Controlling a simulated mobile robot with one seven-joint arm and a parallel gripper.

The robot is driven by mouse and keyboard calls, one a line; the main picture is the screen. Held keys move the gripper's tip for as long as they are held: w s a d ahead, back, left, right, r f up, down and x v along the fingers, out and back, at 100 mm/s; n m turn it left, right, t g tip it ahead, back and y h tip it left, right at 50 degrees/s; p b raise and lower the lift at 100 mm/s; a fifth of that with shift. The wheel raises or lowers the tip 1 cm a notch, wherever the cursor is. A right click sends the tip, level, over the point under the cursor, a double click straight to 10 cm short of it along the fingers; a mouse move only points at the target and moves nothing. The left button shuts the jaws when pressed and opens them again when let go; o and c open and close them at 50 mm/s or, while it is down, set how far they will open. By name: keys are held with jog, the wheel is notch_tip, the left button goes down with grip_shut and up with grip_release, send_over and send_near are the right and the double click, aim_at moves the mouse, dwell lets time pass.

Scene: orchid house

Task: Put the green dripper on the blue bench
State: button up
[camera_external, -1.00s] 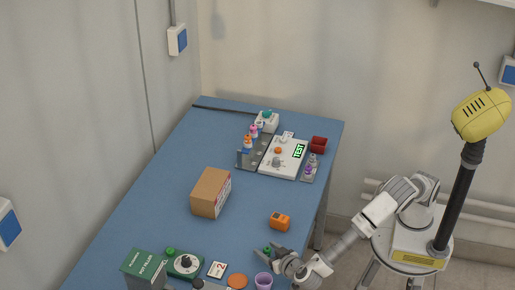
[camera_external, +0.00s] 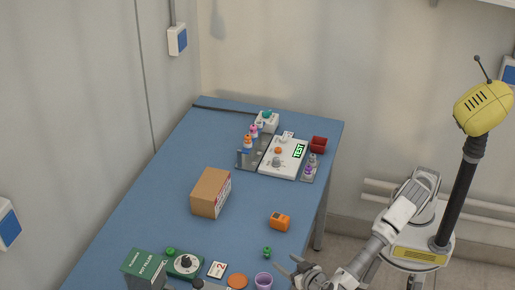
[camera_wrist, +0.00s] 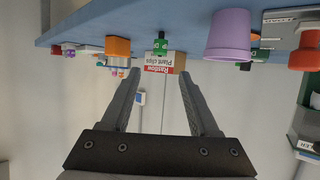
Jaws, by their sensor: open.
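The small green dripper (camera_external: 267,252) stands on the blue bench (camera_external: 160,220), near its right edge, between the orange device and the purple cup. In the wrist view, which is upside down, the dripper (camera_wrist: 160,46) stands on the bench (camera_wrist: 85,24) beyond my fingertips. My gripper (camera_external: 293,268) is just right of the dripper, apart from it, at the bench's right edge. In the wrist view my gripper (camera_wrist: 158,74) has its two fingers wide apart with nothing between them.
The purple cup (camera_external: 264,280) is close to the dripper and my gripper. An orange device (camera_external: 280,221), a cardboard box (camera_external: 210,193) and a terracotta disc (camera_external: 237,282) are nearby. A green box (camera_external: 145,268) stands front left. Bench space left of the dripper is clear.

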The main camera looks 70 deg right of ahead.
jog(key=w+d+r+n+g+y, duration=0.1)
jog(key=d+r+g, duration=0.2)
jog(key=d, duration=0.6)
jog(key=w+d+r+n+g+y, duration=0.1)
jog(key=d+r+g+y, duration=0.15)
jog(key=d, duration=0.75)
jog(key=w+d+r+n+g+y, duration=0.1)
jog(key=d+r+g, duration=0.15)
jog(key=d, duration=0.65)
jog(key=s+d+r+n+t+y, duration=0.1)
jog(key=s+d+n+t+y, duration=0.2)
jog(key=s+d, duration=1.3)
jog(key=shift+s+r+n+y, duration=0.2)
jog(key=shift+s+n+y, duration=0.45)
jog(key=shift+s+n, duration=0.4)
notch_tip(320, 180, up, 17)
jog(key=p, duration=1.6)
jog(key=shift+f+p, duration=0.2)
jog(key=shift+p, duration=0.1)
